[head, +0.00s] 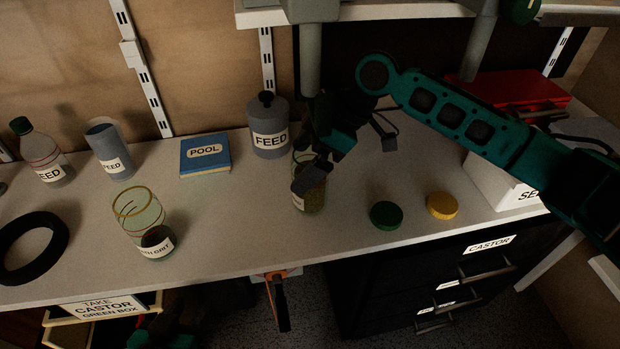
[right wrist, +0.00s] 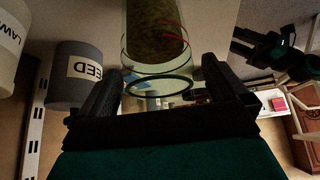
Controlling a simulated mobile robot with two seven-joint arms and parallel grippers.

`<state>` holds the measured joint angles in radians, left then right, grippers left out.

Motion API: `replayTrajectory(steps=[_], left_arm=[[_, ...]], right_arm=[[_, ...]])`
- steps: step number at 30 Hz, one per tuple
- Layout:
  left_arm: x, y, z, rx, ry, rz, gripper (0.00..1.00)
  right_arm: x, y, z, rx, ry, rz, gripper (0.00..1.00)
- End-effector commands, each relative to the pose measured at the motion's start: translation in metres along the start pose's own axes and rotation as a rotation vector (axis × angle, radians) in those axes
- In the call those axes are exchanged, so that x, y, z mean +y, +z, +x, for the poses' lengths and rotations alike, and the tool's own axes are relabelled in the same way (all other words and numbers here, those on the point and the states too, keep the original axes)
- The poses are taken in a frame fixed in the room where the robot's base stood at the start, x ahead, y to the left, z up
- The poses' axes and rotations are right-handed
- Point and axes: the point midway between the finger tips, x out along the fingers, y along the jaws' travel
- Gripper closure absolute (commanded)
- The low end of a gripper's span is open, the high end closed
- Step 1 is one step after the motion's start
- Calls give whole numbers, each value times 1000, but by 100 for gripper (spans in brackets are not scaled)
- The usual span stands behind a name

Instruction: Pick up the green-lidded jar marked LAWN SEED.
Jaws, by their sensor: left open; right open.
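A pale container with a label starting LAWN (right wrist: 10,45) shows at the left edge of the right wrist view, beside the grey FEED canister (right wrist: 80,85). Its lid is out of view, and I cannot make it out in the head view. My right gripper (head: 350,160) is open over the worktop. An open clear jar with greenish-brown contents (head: 315,200) is partly behind one finger. In the right wrist view this jar (right wrist: 155,30) appears between the spread fingers; contact is unclear. My left gripper (head: 150,337) appears dark and partly cut off at the bottom left, below the worktop.
A loose green lid (head: 386,215) and yellow lid (head: 442,206) lie near the front edge. A grit jar (head: 140,215), POOL box (head: 205,167), grey tube (head: 108,150), bottle (head: 42,155) and black ring (head: 33,247) stand left. A shelf (head: 390,12) overhangs the back.

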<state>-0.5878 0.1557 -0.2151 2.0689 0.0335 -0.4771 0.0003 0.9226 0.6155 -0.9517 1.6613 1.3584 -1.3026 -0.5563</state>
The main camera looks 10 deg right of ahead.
Motion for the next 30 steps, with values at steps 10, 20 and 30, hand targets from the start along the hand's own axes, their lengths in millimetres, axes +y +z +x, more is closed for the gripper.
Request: replayTrajectory(steps=[10,20,30], left_arm=[[1,0,2,4,0,-6,54],[2,3,1,-2,1,-12,54],[2,4,0,-4,1,-11,54]], right_arm=[[0,3,7,-3,-1,1,4],[0,3,7,-3,-1,2,35],[-1,3,7,-3,-2,2,68]])
